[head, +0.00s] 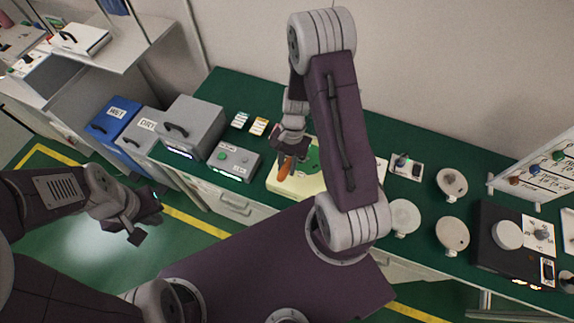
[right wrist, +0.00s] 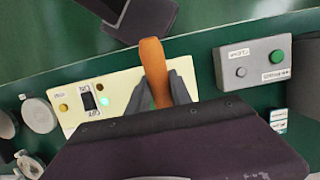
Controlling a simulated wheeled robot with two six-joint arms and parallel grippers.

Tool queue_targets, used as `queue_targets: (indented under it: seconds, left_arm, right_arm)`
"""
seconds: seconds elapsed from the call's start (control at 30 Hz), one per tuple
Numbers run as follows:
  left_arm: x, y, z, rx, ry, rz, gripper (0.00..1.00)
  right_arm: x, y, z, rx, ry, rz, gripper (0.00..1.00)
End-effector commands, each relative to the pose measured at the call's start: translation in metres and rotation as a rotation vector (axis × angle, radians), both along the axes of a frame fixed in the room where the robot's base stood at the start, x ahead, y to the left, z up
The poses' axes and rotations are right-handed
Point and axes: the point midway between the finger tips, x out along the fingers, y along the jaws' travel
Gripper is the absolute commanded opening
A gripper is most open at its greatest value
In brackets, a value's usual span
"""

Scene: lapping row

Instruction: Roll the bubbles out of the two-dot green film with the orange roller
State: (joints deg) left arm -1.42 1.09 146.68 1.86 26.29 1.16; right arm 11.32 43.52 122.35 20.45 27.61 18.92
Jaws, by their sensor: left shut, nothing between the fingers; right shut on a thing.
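My right gripper (head: 288,150) is shut on the orange roller (head: 285,168), over or at the cream board (head: 283,186) on the bench. The roller also shows between the fingers in the right wrist view (right wrist: 155,72). I cannot tell whether it touches the surface below. A green patch (head: 313,157) on the cream board is partly hidden behind my right arm; I cannot make out dots or bubbles on it. My left gripper (head: 142,217) is shut and empty, away from the bench over the floor at the left.
A grey box with buttons (head: 234,160) stands left of the cream board; it also shows in the right wrist view (right wrist: 262,62). Bins labelled WET (head: 112,117) and DRY (head: 147,125) stand further left. Round pale discs (head: 452,233) and a dark machine (head: 490,240) occupy the bench's right.

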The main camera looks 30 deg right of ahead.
Motion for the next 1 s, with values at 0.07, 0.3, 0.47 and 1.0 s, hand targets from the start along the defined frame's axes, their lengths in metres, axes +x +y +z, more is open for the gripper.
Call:
queue_targets:
  seconds: [0.07,0.3,0.47,1.0]
  left_arm:
    - [0.0,0.0,0.013,0.0,0.0,0.0,0.0]
    - [0.0,0.0,0.035,0.0,0.0,0.0,0.0]
    - [0.0,0.0,0.05,0.0,0.0,0.0,0.0]
    - [0.0,0.0,0.052,0.0,0.0,0.0,0.0]
  right_arm:
    - [0.0,0.0,0.014,0.0,0.0,0.0,0.0]
    - [0.0,0.0,0.037,0.0,0.0,0.0,0.0]
    - [0.0,0.0,0.053,-0.001,-0.001,0.0,0.0]
    - [0.0,0.0,0.056,0.0,0.0,0.0,0.0]
